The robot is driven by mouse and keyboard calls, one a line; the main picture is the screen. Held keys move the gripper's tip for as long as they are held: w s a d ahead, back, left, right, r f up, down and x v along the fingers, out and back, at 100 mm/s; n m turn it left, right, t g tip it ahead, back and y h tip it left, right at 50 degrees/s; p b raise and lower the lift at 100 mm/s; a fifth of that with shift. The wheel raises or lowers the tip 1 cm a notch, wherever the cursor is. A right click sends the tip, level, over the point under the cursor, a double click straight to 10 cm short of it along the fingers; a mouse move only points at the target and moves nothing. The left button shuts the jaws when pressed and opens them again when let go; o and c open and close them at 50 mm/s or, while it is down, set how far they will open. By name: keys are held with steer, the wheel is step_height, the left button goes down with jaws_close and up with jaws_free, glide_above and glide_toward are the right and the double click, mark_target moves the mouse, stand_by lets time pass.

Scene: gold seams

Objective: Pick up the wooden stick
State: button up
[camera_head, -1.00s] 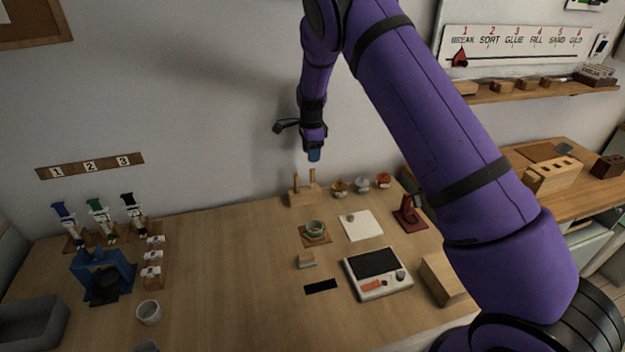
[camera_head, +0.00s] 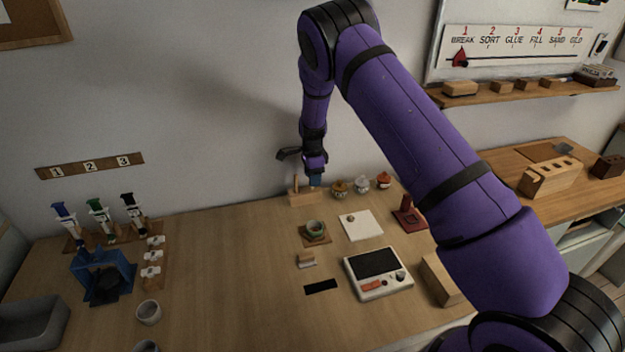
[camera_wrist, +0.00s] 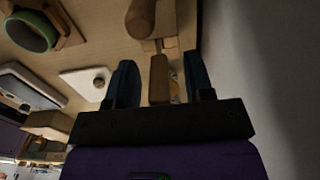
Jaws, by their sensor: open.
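The wooden stick (camera_wrist: 158,80) stands upright in a small wooden block at the back of the table. In the wrist view it lies between the two blue fingers of my gripper (camera_wrist: 160,82), with a gap on each side. In the head view my gripper (camera_head: 315,181) is low over the block (camera_head: 303,198) and hides the right-hand stick. A second wooden stick (camera_head: 296,184) stands in the block to the left; its rounded end also shows in the wrist view (camera_wrist: 140,18). My gripper is open and holds nothing.
Small jars (camera_head: 361,183) stand close to the right of the block. A green-rimmed bowl (camera_head: 316,228), a white tile (camera_head: 361,226) and a scale (camera_head: 377,273) are nearer the front. The wall is close behind. The table's middle left is clear.

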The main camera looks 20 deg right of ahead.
jaws_close()
steer(key=shift+r, duration=0.15)
